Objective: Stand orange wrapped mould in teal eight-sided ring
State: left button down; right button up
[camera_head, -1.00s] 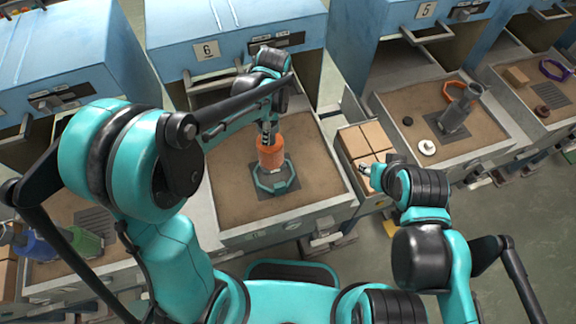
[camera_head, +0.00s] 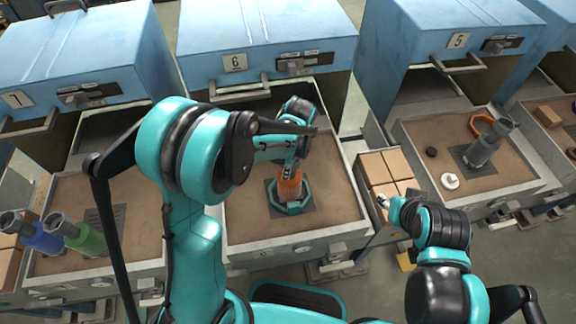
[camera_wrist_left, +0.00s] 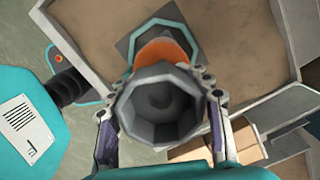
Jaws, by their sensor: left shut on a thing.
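The orange wrapped mould (camera_head: 290,188) is upright over the teal eight-sided ring (camera_head: 291,209), its lower end within the ring's outline. I cannot tell whether it touches the base. My left gripper (camera_head: 287,172) is shut on the mould's upper part. In the left wrist view the mould's grey hollow mouth (camera_wrist_left: 160,106) sits between the fingers (camera_wrist_left: 160,118), with the orange wrap (camera_wrist_left: 163,52) beyond it and part of the teal ring (camera_wrist_left: 128,72) showing. My right gripper (camera_head: 384,201) is beside the cartons; its opening is too small to judge.
The ring lies on a dark plate in a sand-filled drawer (camera_head: 240,225) below the blue number 6 unit (camera_head: 262,40). Brown cartons (camera_head: 378,168) stand to its right. A grey mould (camera_head: 488,143) is in the right drawer; blue (camera_head: 42,236) and green (camera_head: 84,236) moulds are left.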

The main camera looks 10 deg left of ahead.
pick_arm(q)
jog(key=shift+f+b, duration=0.35)
jog(key=c, duration=0.7)
grip_release()
jog(key=shift+r, duration=0.1)
